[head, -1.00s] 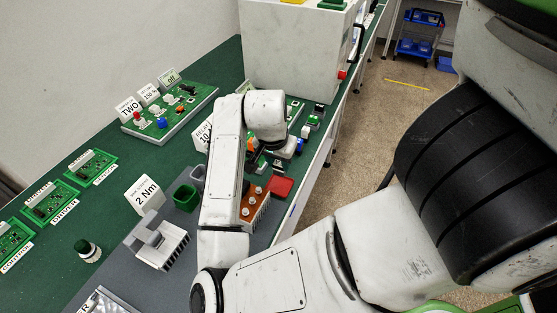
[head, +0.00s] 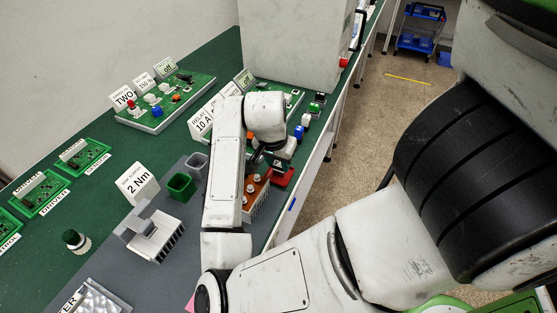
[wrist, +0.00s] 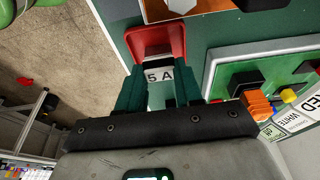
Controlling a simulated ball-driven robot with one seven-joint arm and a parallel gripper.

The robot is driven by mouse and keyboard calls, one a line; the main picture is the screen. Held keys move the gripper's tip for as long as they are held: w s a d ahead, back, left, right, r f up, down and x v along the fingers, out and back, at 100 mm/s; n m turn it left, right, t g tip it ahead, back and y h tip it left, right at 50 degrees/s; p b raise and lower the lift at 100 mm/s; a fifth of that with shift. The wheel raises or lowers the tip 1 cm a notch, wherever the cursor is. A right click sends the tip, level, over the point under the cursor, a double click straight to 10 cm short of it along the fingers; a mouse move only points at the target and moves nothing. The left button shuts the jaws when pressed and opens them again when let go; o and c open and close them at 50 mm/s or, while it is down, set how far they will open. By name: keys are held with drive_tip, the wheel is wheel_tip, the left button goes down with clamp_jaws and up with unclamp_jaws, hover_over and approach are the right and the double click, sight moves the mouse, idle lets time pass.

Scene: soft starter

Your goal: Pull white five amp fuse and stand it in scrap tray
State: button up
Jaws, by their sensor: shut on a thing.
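My gripper (wrist: 157,88) has its dark green fingers shut on a pale fuse marked "5 A" (wrist: 160,75). In the wrist view the fuse is between the fingertips, in front of a small red tray (wrist: 155,42); I cannot tell whether it touches the tray. The red tray also shows in the head view (head: 284,178), at the bench's right edge, partly behind my arm. There my gripper is mostly hidden by my arm and close to the tray, so the fuse cannot be made out.
A green board in a grey frame (wrist: 222,62) lies right of the tray in the wrist view. A copper-coloured finned block (head: 256,196) stands close to the tray. Green (head: 181,187) and grey (head: 196,166) bins stand left of my arm. Open floor lies right of the bench.

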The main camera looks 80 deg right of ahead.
drive_tip(key=o, duration=1.1)
drive_tip(key=shift+c, duration=0.2)
drive_tip(key=v, duration=1)
drive_tip(key=shift+r+p, duration=0.3)
drive_tip(key=shift+r, duration=0.1)
drive_tip(key=shift+s+a, duration=0.1)
drive_tip(key=shift+s, duration=0.05)
